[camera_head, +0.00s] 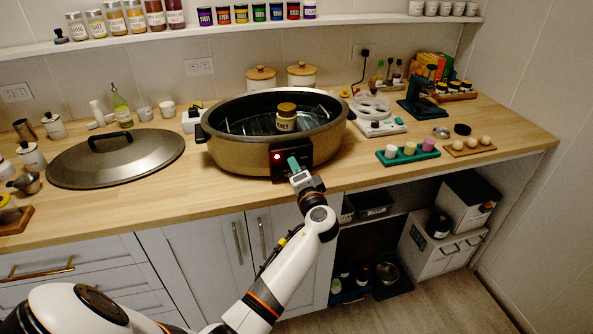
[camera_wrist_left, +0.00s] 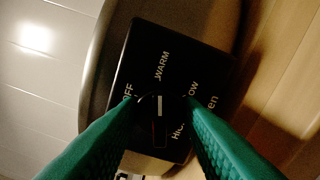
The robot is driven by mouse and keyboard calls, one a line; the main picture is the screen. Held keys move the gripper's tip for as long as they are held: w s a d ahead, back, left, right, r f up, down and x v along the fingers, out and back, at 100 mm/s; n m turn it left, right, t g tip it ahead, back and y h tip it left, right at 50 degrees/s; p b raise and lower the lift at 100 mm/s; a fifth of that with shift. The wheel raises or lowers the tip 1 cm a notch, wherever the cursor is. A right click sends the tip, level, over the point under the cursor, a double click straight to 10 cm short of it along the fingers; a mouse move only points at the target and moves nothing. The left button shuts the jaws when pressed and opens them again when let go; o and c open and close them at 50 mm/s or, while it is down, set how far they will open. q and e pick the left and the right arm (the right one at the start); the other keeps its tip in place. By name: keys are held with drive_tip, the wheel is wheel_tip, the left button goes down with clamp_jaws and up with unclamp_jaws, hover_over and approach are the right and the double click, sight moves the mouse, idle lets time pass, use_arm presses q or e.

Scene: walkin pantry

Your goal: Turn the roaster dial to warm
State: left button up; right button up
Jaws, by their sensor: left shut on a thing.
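The oval roaster (camera_head: 235,152) stands open on the counter, a dark control box on its front with a small red light lit. My left gripper (camera_head: 295,164) reaches that box from the front. In the left wrist view its green fingers are shut on the black dial (camera_wrist_left: 159,108), one on each side. The black panel (camera_wrist_left: 150,45) carries the words OFF, WARM, LOW and HIGH, partly covered by the fingers. The dial's white mark points up the picture, roughly toward WARM. My right gripper is not in view.
A jar (camera_head: 286,117) with a gold lid stands inside the roaster. The large lid (camera_head: 117,160) lies on the counter to the left. A white scale (camera_head: 382,127) and a green tray (camera_head: 408,158) with cups stand to the right. Bare counter lies in front of the roaster.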

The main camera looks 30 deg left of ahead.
use_arm(q)
drive_tip(key=o, duration=1)
drive_tip(key=shift+d, duration=0.1)
drive_tip(key=b+v, duration=0.3)
drive_tip(key=v, duration=0.9)
